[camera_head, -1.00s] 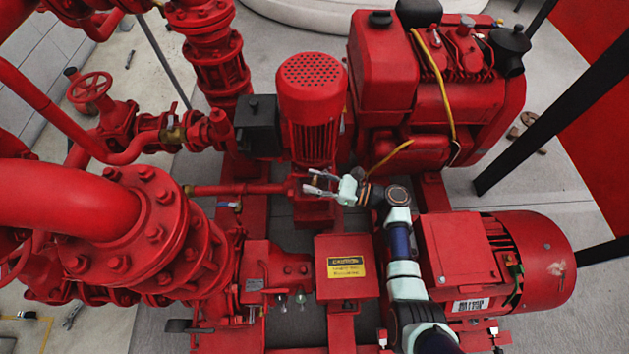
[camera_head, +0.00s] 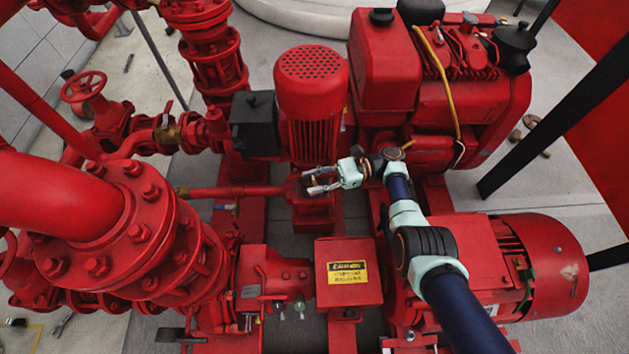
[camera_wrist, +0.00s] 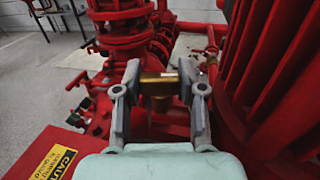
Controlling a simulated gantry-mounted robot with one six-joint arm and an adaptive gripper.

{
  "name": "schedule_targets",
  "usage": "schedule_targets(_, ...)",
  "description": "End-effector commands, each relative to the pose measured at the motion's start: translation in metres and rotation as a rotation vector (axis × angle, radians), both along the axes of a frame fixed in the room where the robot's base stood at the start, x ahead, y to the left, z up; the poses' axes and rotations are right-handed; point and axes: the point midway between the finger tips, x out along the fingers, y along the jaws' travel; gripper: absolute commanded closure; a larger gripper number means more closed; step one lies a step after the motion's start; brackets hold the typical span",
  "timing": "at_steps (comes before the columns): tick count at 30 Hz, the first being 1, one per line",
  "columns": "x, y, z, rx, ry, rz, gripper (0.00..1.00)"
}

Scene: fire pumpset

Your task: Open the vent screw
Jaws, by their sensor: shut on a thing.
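The vent screw appears as a brass fitting (camera_wrist: 157,86) between my fingers in the wrist view. My gripper (camera_wrist: 158,92) is shut on it, with one grey finger on each side. In the head view my gripper (camera_head: 312,181) points left at the small red pump casting (camera_head: 314,212) below the upright red motor (camera_head: 311,95). The brass fitting is too small or hidden to make out there. The fitting's lower part is hard to see in the wrist view.
A red box with a yellow caution label (camera_head: 347,272) stands in front of the gripper. A red engine (camera_head: 455,100) lies behind right and a red motor (camera_head: 540,262) front right. A black box (camera_head: 254,122) and red pipework (camera_head: 225,191) are to the left.

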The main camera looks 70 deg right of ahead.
Motion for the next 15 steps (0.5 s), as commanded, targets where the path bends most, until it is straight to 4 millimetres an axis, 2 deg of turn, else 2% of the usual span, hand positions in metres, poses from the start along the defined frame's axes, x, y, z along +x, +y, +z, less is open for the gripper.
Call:
schedule_targets(11, 0.0003, 0.0006, -0.0009, 0.0, 0.001, 0.004, 0.95)
schedule_targets(12, 0.0003, 0.0006, -0.0009, 0.001, 0.002, 0.004, 0.54)
schedule_targets(15, 0.0003, 0.0005, -0.0008, 0.0, 0.001, 0.003, 0.37)
